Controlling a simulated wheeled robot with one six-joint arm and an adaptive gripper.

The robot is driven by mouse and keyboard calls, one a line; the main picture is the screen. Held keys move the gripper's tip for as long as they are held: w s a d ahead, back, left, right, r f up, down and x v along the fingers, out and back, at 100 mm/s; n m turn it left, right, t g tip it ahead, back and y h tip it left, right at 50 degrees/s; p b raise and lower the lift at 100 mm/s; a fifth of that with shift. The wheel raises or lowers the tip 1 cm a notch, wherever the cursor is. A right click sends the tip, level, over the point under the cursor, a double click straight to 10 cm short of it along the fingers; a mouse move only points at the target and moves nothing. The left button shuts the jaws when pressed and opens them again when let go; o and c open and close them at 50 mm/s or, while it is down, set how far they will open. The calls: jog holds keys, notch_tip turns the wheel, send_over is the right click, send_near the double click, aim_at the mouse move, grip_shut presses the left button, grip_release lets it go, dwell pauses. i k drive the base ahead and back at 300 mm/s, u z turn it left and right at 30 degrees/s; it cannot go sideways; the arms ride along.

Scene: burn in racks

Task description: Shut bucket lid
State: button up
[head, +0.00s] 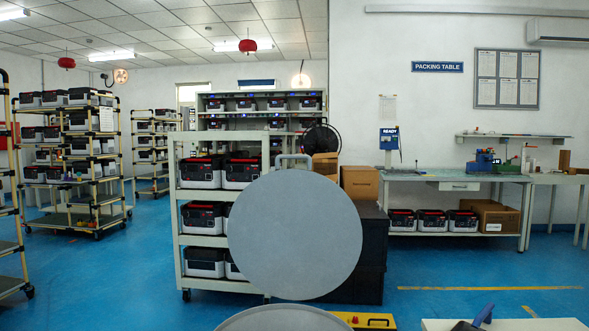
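A large round grey lid (295,235) stands upright in the middle of the head view, its flat face towards me. A pale grey handle-like loop (293,158) shows at its top edge. Below it, at the bottom edge of the picture, is the curved top of a grey round thing (285,312), which looks like the bucket; most of it is cut off. A narrow gap shows between the lid's lower edge and this curved top. Any hinge is hidden. My gripper is not in view.
Behind the lid stand a wheeled rack (178,225) of black-and-white units and stacked dark crates (372,250). A yellow item (365,320) and a white surface with a blue object (483,314) lie at the bottom right. Blue floor (440,270) is open on the right.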

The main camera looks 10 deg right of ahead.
aim_at(293, 234)
jog(key=u, duration=0.45)
jog(key=k, duration=0.6)
jog(key=u, duration=0.95)
jog(key=k, duration=0.65)
jog(key=u, duration=0.6)
jog(key=i, duration=1.7)
jog(key=z, duration=0.4)
jog(key=i, duration=1.9)
jog(key=z, duration=1)
jog(key=i, duration=1)
jog(key=z, duration=1.75)
jog(key=i, duration=0.75)
jog(key=z, duration=0.65)
